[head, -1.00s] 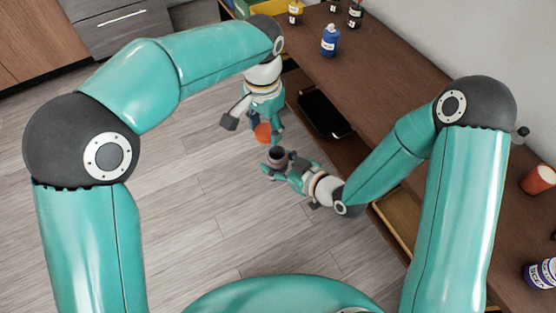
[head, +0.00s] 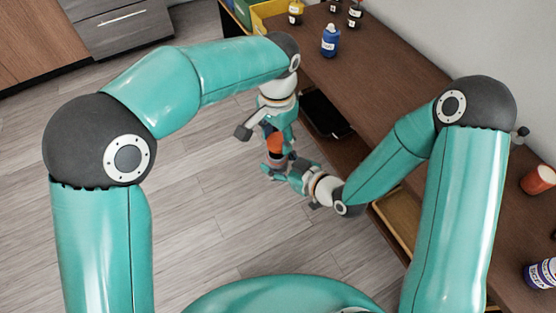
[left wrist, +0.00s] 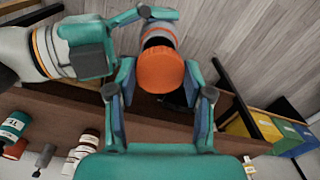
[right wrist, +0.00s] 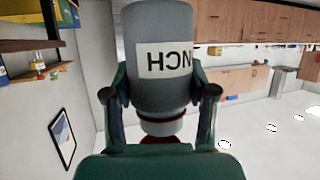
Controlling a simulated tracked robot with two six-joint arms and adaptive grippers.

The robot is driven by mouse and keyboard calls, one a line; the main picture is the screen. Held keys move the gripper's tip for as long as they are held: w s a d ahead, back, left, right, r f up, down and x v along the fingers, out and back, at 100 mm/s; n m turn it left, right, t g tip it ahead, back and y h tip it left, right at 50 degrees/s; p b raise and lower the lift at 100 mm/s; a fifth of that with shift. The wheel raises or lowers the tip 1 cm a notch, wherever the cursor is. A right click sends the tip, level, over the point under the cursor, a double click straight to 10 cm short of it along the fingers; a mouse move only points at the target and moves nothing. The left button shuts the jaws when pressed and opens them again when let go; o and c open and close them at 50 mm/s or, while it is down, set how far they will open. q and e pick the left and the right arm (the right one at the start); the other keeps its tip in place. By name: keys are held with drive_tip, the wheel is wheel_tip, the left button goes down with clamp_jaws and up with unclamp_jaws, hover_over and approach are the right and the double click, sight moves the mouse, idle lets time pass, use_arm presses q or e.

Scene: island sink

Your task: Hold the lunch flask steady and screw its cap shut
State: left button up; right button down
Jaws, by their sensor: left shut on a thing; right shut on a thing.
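The lunch flask (right wrist: 158,60) is a grey cylinder with a white label, shown upside down in the right wrist view. My right gripper (right wrist: 160,95) is shut around it; in the head view that gripper (head: 280,168) holds the flask over the floor beside the counter. The orange cap (head: 274,142) is at the flask's mouth, and shows large in the left wrist view (left wrist: 160,70) with the flask (left wrist: 158,38) behind it. My left gripper (left wrist: 160,90) is shut on the cap. The cap hides the mouth; I cannot tell whether it touches the rim.
A brown counter (head: 400,85) runs along the right, with a blue bottle (head: 330,40), an orange cup (head: 538,179) and a purple-labelled jar (head: 541,273) on it. A dark tray (head: 325,113) lies on the shelf below. Open floor is left of the grippers.

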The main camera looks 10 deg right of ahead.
sight(279, 162)
use_arm(q)
drive_tip(key=shift+f, duration=0.6)
drive_tip(key=shift+s+a+r, duration=0.1)
drive_tip(key=shift+s, duration=0.05)
idle(0.3)
drive_tip(key=shift+f, duration=0.9)
drive_tip(key=shift+f, duration=0.6)
